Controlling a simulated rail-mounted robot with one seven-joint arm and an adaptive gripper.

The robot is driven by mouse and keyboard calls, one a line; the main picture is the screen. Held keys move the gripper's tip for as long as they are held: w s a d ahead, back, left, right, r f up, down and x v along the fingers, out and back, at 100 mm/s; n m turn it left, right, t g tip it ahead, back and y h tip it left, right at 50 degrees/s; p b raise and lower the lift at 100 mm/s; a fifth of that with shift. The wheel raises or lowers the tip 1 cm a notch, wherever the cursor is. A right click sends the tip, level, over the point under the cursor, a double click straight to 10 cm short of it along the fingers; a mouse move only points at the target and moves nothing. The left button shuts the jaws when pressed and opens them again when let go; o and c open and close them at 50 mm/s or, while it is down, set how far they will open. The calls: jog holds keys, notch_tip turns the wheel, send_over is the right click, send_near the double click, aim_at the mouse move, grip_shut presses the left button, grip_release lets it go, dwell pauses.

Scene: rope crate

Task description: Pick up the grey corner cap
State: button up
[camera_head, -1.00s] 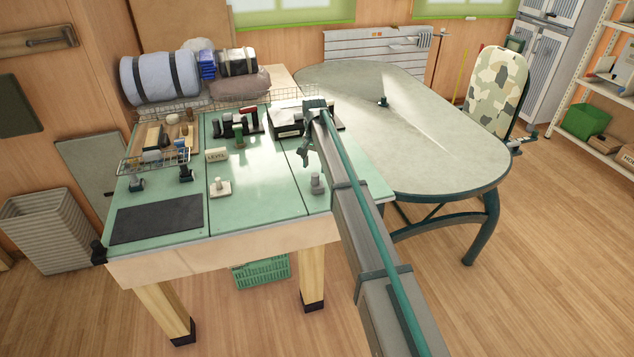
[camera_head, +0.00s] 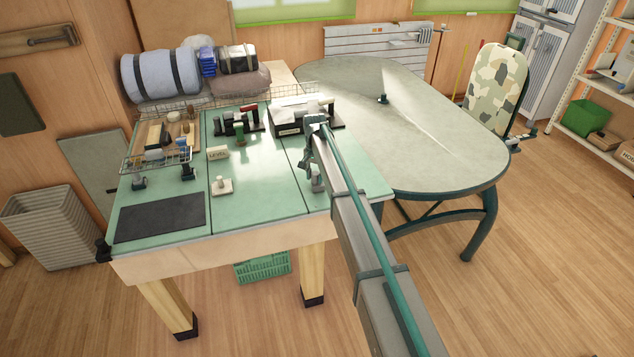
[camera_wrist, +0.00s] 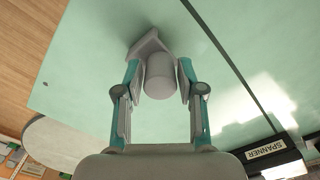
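The grey corner cap (camera_head: 317,184) stands on the green tabletop near its front right corner, partly hidden by my arm in the head view. In the wrist view the cap (camera_wrist: 159,78) shows a round grey post on an angular base. My gripper (camera_head: 312,158) is low over the cap. In the wrist view its two teal-and-grey fingers (camera_wrist: 160,70) are open, one on each side of the post. A narrow gap seems to show on both sides, so I see no clear grip.
A whitish knobbed piece (camera_head: 222,186) and a dark mat (camera_head: 160,218) lie to the left on the green table (camera_head: 262,195). Labelled holders (camera_head: 289,130) and a wire rack (camera_head: 150,160) stand farther back. A large oval table (camera_head: 430,150) adjoins on the right.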

grip_shut()
jog(key=shift+r, duration=0.1)
